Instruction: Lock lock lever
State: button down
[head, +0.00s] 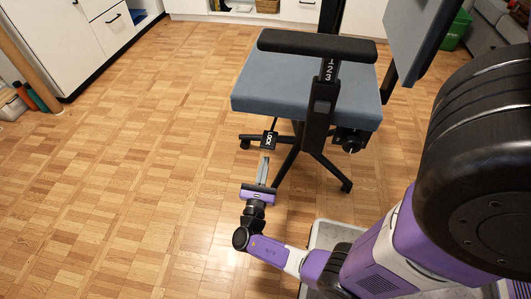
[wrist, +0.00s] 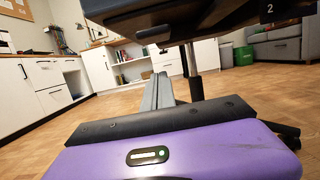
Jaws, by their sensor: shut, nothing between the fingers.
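The lock lever (head: 269,139) is a small black paddle marked LOCK, sticking out under the left side of a blue-grey office chair's seat (head: 290,85). My gripper (head: 264,160) is shut and empty, its grey fingers pointing at the lever from just below it in the head view. I cannot tell whether the fingertips touch the lever. In the wrist view, the shut fingers (wrist: 158,78) reach under the dark seat underside (wrist: 190,20), left of the chair column (wrist: 191,75).
A black armrest (head: 315,46) overhangs the seat, with its post marked 1 2 3. The chair's black star base (head: 320,160) spreads beneath. Wood floor (head: 130,170) is clear to the left. White cabinets (head: 65,40) stand at the back left, and a green bin (head: 455,30) at the back right.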

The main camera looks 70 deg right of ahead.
jog(key=shift+d+r, duration=0.35)
jog(key=shift+r, duration=0.4)
jog(key=shift+d+r, duration=0.3)
jog(key=shift+r, duration=0.45)
jog(key=shift+d+r, duration=0.35)
jog(key=shift+r, duration=0.4)
jog(key=shift+w, duration=0.1)
